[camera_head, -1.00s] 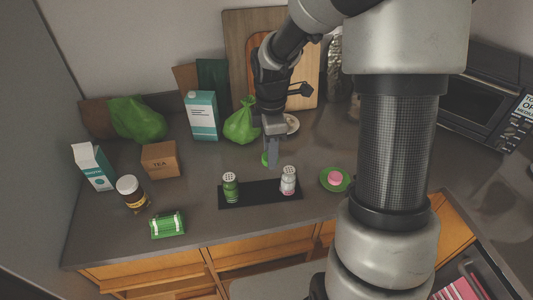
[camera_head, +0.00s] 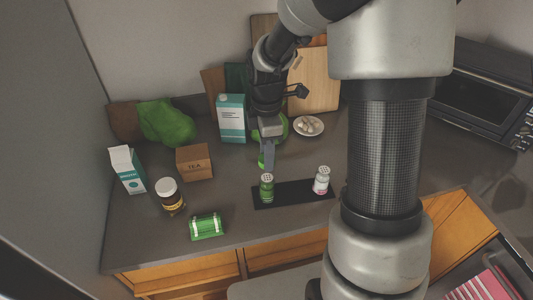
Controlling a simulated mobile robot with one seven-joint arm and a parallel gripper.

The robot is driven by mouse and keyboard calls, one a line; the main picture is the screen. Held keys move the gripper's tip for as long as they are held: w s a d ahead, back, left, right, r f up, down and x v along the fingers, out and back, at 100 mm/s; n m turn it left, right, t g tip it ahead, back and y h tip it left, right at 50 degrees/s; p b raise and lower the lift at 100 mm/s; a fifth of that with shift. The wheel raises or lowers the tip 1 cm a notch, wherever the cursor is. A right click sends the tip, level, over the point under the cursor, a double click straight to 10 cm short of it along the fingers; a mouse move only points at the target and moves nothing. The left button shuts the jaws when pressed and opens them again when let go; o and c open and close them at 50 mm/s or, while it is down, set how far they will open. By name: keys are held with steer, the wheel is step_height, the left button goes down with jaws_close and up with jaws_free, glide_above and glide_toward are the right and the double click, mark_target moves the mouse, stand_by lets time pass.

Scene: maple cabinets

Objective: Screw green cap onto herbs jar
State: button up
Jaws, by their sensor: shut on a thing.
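The herbs jar is most likely the small green jar (camera_head: 267,190) with a pale, perforated top, standing upright on the black mat (camera_head: 292,199). My gripper (camera_head: 267,160) points down just above and behind this jar in the picture. It is shut on the green cap (camera_head: 261,160), which shows only as a green edge beside the fingers. The cap appears apart from the jar top, though the exact gap is hard to judge. A white jar with a pink band (camera_head: 321,181) stands upright at the right of the mat.
A green bag (camera_head: 270,127) is behind my gripper. A white plate (camera_head: 309,126) is at the back. My arm hides the counter's right part.

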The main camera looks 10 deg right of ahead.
steer(key=shift+f, duration=0.15)
steer(key=b, duration=0.4)
glide_above(267, 180)
steer(key=shift+f, duration=2.75)
steer(key=shift+f, duration=0.15)
stand_by(0.3)
steer(key=m, duration=0.3)
steer(key=shift+f+m+b, duration=0.15)
steer(key=shift+m+b, duration=0.15)
steer(key=shift+m, duration=1.2)
